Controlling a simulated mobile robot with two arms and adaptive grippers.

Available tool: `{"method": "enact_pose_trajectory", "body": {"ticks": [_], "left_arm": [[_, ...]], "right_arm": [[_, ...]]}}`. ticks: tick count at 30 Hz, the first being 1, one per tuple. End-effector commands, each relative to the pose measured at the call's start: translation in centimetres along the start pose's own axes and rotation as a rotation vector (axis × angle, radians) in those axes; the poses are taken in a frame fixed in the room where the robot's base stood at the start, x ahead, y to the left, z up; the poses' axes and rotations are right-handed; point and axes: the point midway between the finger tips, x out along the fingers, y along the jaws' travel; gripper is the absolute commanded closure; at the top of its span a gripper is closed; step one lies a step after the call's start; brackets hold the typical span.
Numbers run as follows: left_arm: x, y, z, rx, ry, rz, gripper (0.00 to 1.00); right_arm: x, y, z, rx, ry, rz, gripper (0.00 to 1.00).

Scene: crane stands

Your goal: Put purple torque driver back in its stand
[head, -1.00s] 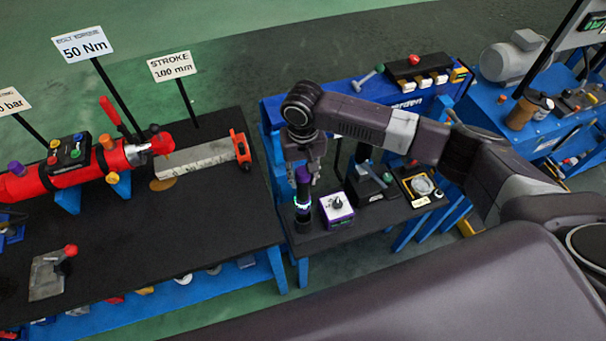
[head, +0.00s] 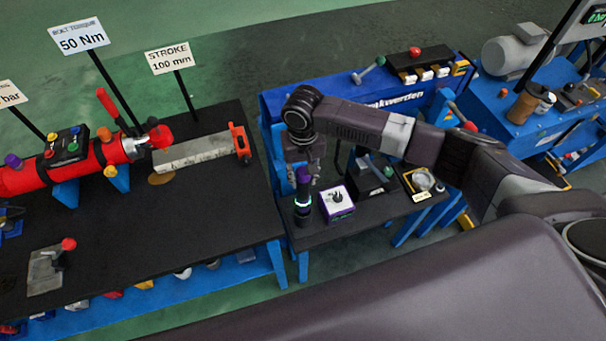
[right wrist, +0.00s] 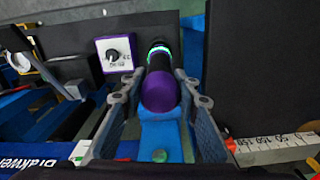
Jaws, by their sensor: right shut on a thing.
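The purple torque driver (head: 303,177) is upright at the left end of the small black bench, with a purple cap above a dark body. My right gripper (head: 305,165) is above it, shut on its upper part. In the right wrist view the purple cap (right wrist: 160,92) is between my two fingers. A dark upright holder, the stand (head: 303,215), is directly below and in line with the driver. A glowing green ring shows where they meet. How deep the driver sits in the stand cannot be told. My left gripper is not in view.
A white box with a black knob and purple edges (head: 337,201) stands close to the right of the stand. Black fixtures (head: 370,180) are further right. The larger black table (head: 190,230) is at left, with a red cylinder (head: 100,158) and a ruler block (head: 195,153).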

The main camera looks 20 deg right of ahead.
Motion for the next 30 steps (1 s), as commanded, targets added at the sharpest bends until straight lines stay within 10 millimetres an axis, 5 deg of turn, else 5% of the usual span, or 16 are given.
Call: {"method": "enact_pose_trajectory", "body": {"ticks": [30], "left_arm": [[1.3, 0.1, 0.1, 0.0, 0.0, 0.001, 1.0]], "right_arm": [[3.4, -0.1, -0.1, 0.0, 0.003, -0.004, 1.0]]}}
